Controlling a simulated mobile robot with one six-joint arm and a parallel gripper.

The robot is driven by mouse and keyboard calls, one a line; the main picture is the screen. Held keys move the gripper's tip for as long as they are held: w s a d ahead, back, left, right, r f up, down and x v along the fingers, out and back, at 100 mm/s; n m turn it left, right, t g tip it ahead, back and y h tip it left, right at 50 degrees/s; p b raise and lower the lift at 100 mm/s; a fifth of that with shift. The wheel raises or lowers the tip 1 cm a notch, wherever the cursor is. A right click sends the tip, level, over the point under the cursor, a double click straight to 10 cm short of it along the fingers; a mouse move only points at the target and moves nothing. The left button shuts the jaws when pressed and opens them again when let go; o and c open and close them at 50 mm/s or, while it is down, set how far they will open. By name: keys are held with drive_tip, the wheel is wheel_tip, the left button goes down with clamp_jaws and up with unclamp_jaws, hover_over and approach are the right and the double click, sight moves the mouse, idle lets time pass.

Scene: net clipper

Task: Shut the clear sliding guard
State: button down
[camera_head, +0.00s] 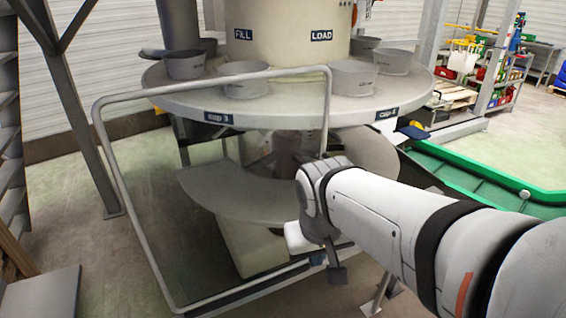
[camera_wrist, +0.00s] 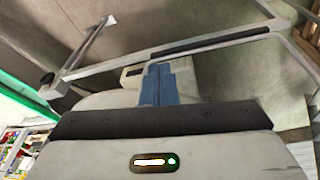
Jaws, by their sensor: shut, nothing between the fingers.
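The clear sliding guard (camera_head: 155,215) is a see-through panel in a grey tube frame. In the head view it stands in front of the round machine, its frame reaching left past the turntable's edge. My arm covers its lower right corner. In the wrist view a grey frame bar with a dark strip (camera_wrist: 210,41), apparently part of the guard, crosses above my gripper (camera_wrist: 158,72). The blue-grey fingers are together and empty, just short of the bar in the picture. I cannot tell whether they touch it. In the head view my wrist is at the guard's lower right, and the fingers are not clear.
The round turntable (camera_head: 285,113) carries several grey cups behind the guard. A curved grey chute (camera_head: 240,195) lies below it. A green-edged conveyor (camera_head: 480,180) is at the right, and a steel post (camera_head: 85,110) stands at the left. Open floor lies left of the guard.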

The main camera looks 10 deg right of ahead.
drive_tip(key=w+a+r+t+h+b, duration=0.15)
drive_tip(key=w+r+h, duration=0.45)
drive_tip(key=w, duration=0.8)
drive_tip(key=w+d+f+m+y+p, duration=0.1)
drive_tip(key=w+d+f+p, duration=0.1)
drive_tip(key=w+d+f, duration=0.2)
drive_tip(key=d+f, duration=0.2)
drive_tip(key=d, duration=0.2)
drive_tip(key=shift+d+t, duration=0.2)
drive_tip(key=shift+t, duration=0.15)
